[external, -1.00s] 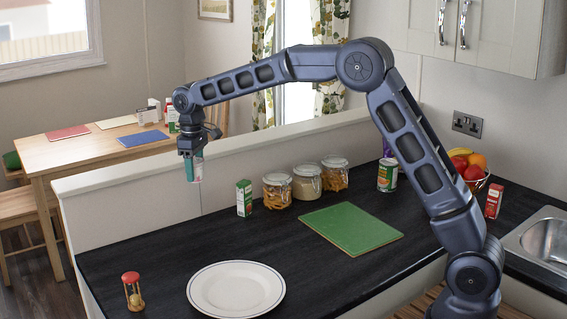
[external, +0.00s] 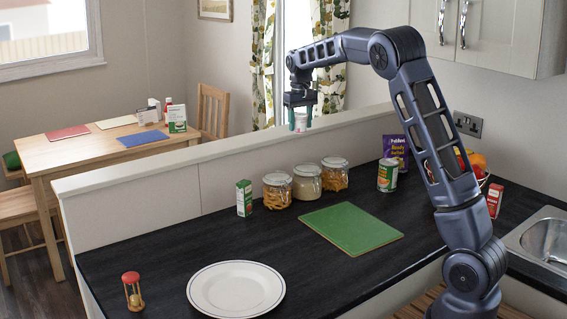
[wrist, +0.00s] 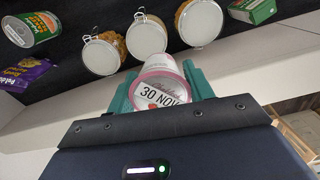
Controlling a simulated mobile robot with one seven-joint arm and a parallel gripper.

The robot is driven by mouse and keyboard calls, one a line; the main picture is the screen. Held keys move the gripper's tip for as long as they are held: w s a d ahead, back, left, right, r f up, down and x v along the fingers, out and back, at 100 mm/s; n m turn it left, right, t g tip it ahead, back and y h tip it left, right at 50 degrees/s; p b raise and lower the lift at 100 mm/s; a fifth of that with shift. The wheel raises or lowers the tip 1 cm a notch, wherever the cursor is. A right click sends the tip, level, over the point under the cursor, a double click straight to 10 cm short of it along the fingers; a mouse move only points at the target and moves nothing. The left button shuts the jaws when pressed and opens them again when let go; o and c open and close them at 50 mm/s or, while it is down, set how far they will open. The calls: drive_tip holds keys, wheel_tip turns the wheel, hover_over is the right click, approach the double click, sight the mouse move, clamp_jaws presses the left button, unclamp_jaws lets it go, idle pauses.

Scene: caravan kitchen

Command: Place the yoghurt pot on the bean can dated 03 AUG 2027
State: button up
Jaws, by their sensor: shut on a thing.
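My gripper (external: 300,117) is shut on the yoghurt pot (external: 301,124), a small white and pink pot, and holds it in the air near the half-wall's top. In the wrist view the pot (wrist: 165,88) sits between the teal fingers, its lid facing the camera and reading "30 NOV". One green and white can (external: 387,176) stands upright at the back right of the dark worktop, well to the right of and below my gripper. It also shows at the upper left of the wrist view (wrist: 38,30). I cannot read a date on it.
Three lidded jars (external: 307,184) and a small green carton (external: 244,198) stand along the half-wall (external: 150,188). A purple packet (external: 396,150) stands behind the can. A fruit bowl is partly hidden by my arm.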

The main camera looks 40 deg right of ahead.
drive_tip(key=s+d+r+m, duration=0.2)
drive_tip(key=s+d, duration=0.1)
drive_tip(key=d, duration=0.6)
drive_tip(key=s+d+r+m, duration=0.1)
drive_tip(key=s+d+m, duration=0.15)
drive_tip(key=d, duration=0.65)
wheel_tip(320, 180, up, 3)
drive_tip(key=m, duration=0.3)
hover_over(389, 161)
wheel_tip(389, 161, down, 20)
drive_tip(key=shift+s+a+r, duration=0.15)
drive_tip(key=o, duration=1)
